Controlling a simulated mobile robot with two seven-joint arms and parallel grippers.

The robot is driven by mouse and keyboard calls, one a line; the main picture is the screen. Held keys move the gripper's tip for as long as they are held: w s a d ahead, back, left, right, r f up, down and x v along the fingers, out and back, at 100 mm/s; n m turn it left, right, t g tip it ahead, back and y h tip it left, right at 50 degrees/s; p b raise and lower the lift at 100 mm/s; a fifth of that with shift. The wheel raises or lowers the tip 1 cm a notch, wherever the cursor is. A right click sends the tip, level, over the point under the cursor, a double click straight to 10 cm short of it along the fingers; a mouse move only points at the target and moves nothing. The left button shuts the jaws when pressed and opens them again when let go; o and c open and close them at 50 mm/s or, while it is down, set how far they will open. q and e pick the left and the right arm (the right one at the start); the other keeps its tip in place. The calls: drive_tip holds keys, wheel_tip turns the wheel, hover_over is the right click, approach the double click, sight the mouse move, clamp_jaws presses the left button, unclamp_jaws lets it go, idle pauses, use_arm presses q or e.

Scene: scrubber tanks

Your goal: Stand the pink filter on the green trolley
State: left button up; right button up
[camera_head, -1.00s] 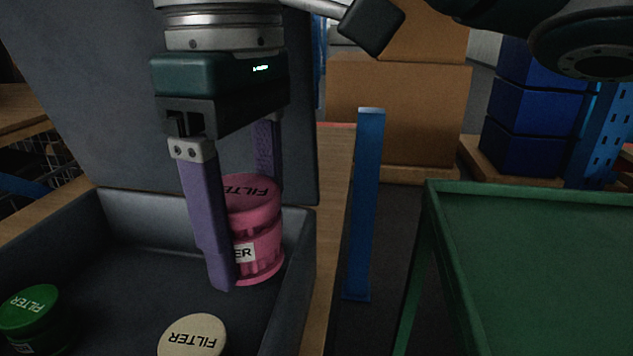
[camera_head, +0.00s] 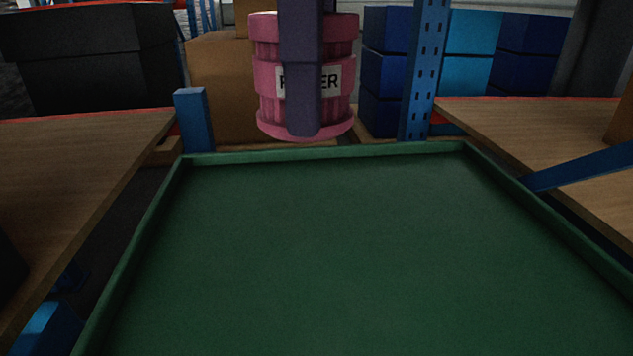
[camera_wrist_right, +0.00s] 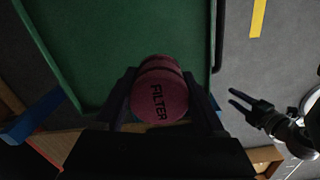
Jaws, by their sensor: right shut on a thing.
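The pink filter (camera_head: 268,85) is upright in the head view, its label partly covered by a finger. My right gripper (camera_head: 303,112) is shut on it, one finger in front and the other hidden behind. The filter is held up, its base showing just above the far rim of the green trolley (camera_head: 310,250). The trolley top is bare. In the right wrist view the filter's lid (camera_wrist_right: 160,100) sits between the fingers, with the trolley (camera_wrist_right: 120,40) beyond it. My left gripper (camera_wrist_right: 236,98) shows there at the right, fingers apart and empty.
Wooden tabletops stand left (camera_head: 80,150) and right (camera_head: 540,125) of the trolley. A blue post (camera_head: 193,120) stands near its far left corner. Blue boxes (camera_head: 385,70) and a black box (camera_head: 95,60) are behind. A blue bar (camera_head: 585,168) reaches the right rim.

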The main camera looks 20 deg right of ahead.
drive_tip(key=b, duration=0.3)
hover_over(311, 317)
wheel_tip(311, 317, down, 13)
wheel_tip(311, 317, down, 6)
drive_tip(key=shift+d+r+b, duration=0.1)
drive_tip(key=shift+r+b, duration=0.1)
drive_tip(key=shift+b, duration=0.7)
drive_tip(key=shift+f, duration=0.4)
drive_tip(key=shift+f, duration=0.2)
drive_tip(key=o, duration=1.3)
wheel_tip(311, 317, up, 12)
drive_tip(key=p, duration=0.3)
drive_tip(key=shift+r, duration=0.2)
